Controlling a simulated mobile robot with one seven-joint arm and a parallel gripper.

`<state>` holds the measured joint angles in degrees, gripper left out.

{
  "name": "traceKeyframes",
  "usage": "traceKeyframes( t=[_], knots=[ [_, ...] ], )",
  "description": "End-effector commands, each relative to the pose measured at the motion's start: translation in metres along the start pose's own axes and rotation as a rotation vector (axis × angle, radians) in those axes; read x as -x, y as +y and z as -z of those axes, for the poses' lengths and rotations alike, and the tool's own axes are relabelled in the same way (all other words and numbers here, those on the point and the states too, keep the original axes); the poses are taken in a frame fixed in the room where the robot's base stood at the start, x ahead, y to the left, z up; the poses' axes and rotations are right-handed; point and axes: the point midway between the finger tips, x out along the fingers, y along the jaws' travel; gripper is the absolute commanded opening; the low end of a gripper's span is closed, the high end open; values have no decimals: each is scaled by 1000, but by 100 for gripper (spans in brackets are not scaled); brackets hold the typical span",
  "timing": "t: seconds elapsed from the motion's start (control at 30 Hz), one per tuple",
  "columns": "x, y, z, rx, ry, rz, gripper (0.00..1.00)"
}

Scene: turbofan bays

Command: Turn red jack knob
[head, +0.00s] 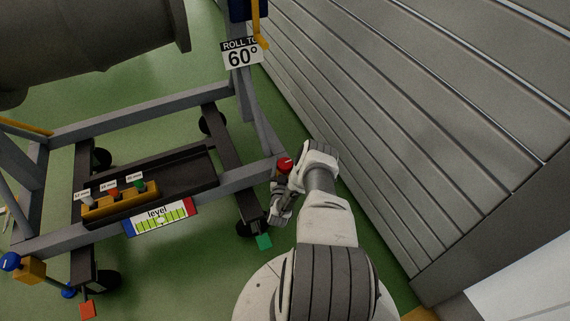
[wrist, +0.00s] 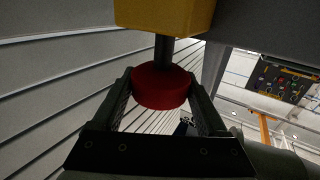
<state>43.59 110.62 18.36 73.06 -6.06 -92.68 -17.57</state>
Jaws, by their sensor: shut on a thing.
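The red jack knob (head: 285,165) is at the right front corner of the grey stand, beside the wall. In the wrist view the red knob (wrist: 161,87) is a round disc on a dark shaft under a yellow block (wrist: 166,16). My gripper (wrist: 160,92) has one finger on each side of the knob and is shut on it. In the head view my gripper (head: 283,192) is at the knob, partly hidden by my own wrist.
A grey slatted wall (head: 430,120) stands close on the right of my arm. The stand's level gauge (head: 161,217) and a yellow holder (head: 120,203) with coloured tops are to the left. A blue knob (head: 10,261) is at the far left corner.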

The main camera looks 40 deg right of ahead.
Motion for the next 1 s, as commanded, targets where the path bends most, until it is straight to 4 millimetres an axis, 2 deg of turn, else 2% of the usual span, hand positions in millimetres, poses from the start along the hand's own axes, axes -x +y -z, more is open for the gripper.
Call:
traceKeyframes(
  t=[0.5,1.0],
  knots=[
    [0,-1,0,-4,5,-482,20],
    [0,2,1,-5,5,-729,20]
  ],
)
